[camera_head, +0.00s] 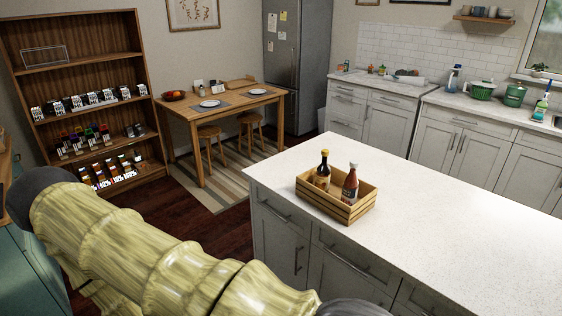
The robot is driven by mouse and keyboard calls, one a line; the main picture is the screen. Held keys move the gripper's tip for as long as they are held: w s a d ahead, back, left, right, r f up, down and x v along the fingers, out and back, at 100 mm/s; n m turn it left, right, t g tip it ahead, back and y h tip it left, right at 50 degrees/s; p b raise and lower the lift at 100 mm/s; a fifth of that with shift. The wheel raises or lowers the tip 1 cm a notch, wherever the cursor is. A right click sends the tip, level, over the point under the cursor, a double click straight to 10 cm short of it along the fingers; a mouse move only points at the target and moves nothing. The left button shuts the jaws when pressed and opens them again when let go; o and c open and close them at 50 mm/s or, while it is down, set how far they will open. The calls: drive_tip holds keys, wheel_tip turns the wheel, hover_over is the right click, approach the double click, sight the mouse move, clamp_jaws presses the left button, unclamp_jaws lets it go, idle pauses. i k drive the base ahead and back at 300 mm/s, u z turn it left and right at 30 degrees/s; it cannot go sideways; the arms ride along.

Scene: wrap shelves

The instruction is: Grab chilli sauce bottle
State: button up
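A red bottle with a light cap, which looks like the chilli sauce bottle (350,187), stands upright in a wooden crate (338,209) on the white island counter. A dark bottle with a yellowish label (322,174) stands to its left in the same crate. The lower parts of both bottles are hidden by the crate's front wall. My arm crosses the lower left of the view, in front of the island and apart from the crate. My gripper is not in view.
The white island counter (460,235) is clear right of the crate. A wooden shelf (85,60) with several small items stands at the left. A dining table (178,108) with stools is behind. Grey cabinets (460,142) with a counter line the back right.

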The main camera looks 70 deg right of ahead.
sight(350, 184)
drive_tip(key=u, duration=0.35)
drive_tip(key=i, duration=0.75)
drive_tip(key=z, duration=2.85)
